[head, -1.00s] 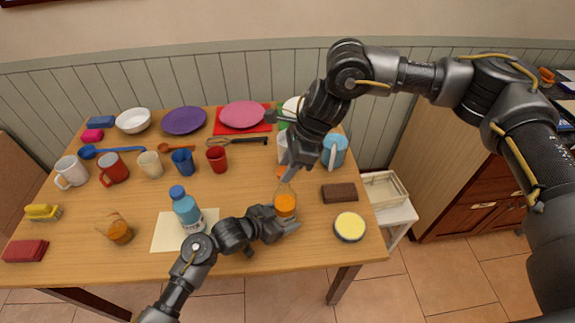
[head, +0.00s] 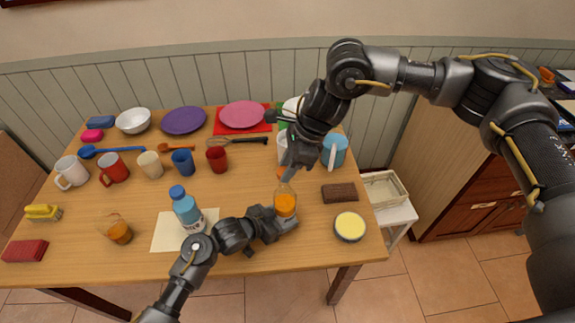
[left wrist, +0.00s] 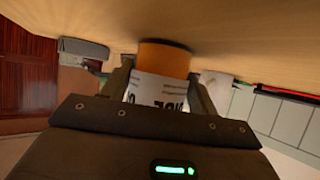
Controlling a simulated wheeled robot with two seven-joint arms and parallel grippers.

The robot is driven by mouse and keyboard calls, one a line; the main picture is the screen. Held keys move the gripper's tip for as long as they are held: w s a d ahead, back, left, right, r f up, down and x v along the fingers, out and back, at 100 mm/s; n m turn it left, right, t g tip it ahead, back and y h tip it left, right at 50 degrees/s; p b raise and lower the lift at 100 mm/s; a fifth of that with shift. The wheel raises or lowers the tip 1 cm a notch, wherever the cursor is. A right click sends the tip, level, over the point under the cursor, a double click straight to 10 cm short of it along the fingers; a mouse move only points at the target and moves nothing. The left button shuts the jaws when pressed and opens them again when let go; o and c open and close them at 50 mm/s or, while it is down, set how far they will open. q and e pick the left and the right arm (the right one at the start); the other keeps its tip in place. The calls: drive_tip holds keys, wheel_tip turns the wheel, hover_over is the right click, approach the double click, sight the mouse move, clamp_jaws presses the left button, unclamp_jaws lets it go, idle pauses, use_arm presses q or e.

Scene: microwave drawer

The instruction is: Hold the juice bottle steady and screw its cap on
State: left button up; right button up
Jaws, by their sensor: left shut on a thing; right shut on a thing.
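The juice bottle (head: 286,205), clear with orange juice in it, stands upright near the table's front edge, right of centre. My left gripper (head: 279,222) is shut around its lower part. In the left wrist view the bottle's white label (left wrist: 158,90) sits between the fingers, with orange juice (left wrist: 166,58) beyond it. My right gripper (head: 287,174) is above the bottle's neck, pointing down and shut on the orange cap (head: 281,173). The fingers partly hide the cap, and I cannot tell whether it touches the neck.
A blue bottle (head: 186,210) stands on a pale sheet (head: 167,236) to the left. A brown sponge-like block (head: 339,193) and a round yellow-topped dish (head: 350,227) lie to the right. Cups, including a red one (head: 217,159), and plates fill the back.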

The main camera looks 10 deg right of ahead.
use_arm(q)
drive_tip(key=shift+o, duration=0.3)
use_arm(e)
drive_tip(key=shift+f, duration=1.95)
idle(4.4)
use_arm(q)
drive_tip(key=c, duration=0.7)
use_arm(e)
drive_tip(key=o, duration=1)
drive_tip(key=shift+c, duration=0.4)
drive_tip(key=c, duration=1.1)
drive_tip(key=m+t, duration=0.2)
drive_tip(key=m, duration=0.2)
drive_tip(key=shift+m, duration=0.3)
